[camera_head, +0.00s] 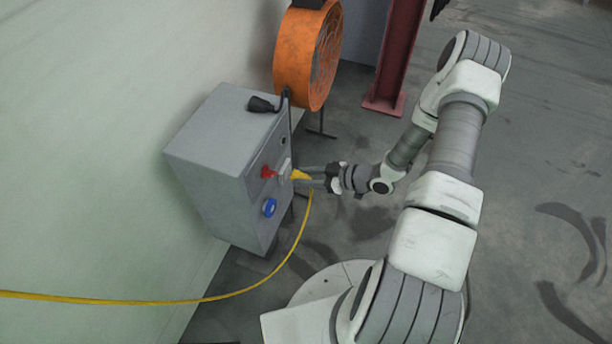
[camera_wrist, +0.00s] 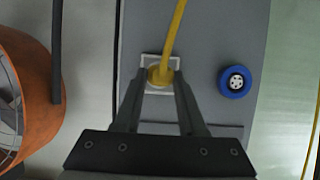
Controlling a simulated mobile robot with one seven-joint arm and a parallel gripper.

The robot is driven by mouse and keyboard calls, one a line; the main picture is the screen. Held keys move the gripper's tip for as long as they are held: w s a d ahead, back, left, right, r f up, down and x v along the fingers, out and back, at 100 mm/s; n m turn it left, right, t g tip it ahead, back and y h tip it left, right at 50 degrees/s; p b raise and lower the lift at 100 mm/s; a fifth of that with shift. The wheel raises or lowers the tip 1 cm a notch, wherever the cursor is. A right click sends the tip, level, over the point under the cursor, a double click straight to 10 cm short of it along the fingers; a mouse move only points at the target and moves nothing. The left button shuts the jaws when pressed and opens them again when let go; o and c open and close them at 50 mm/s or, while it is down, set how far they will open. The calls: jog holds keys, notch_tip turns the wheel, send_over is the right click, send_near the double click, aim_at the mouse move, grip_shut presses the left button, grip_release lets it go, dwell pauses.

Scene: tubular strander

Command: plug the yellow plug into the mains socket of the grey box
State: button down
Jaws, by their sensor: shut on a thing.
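The grey box (camera_head: 205,150) stands against the pale wall, its front face turned to the right in the head view. The mains socket (camera_wrist: 147,63) shows as a light square plate on that face in the wrist view. The yellow plug (camera_wrist: 159,77) is between my fingertips, in front of the socket plate and overlapping it. My gripper (camera_wrist: 160,82) is shut on the plug; it also shows at the box face in the head view (camera_head: 301,176). Whether the plug's pins are inside the socket is hidden. The yellow cable (camera_head: 260,284) hangs from the plug and runs left.
A blue round socket (camera_wrist: 237,82) sits beside the mains socket, and a red part (camera_head: 267,172) is on the same face. A black plug (camera_head: 262,104) lies on the box top. An orange fan (camera_head: 300,55) and a red column (camera_head: 393,60) stand behind. The floor at right is clear.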

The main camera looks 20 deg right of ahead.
jog(key=shift+w+a, duration=0.55)
jog(key=shift+a, duration=0.15)
jog(key=shift+c, duration=2)
grip_release()
jog(key=p+v, duration=0.4)
jog(key=v, duration=1.3)
jog(key=shift+s+r, duration=0.15)
jog(key=shift+r, duration=0.05)
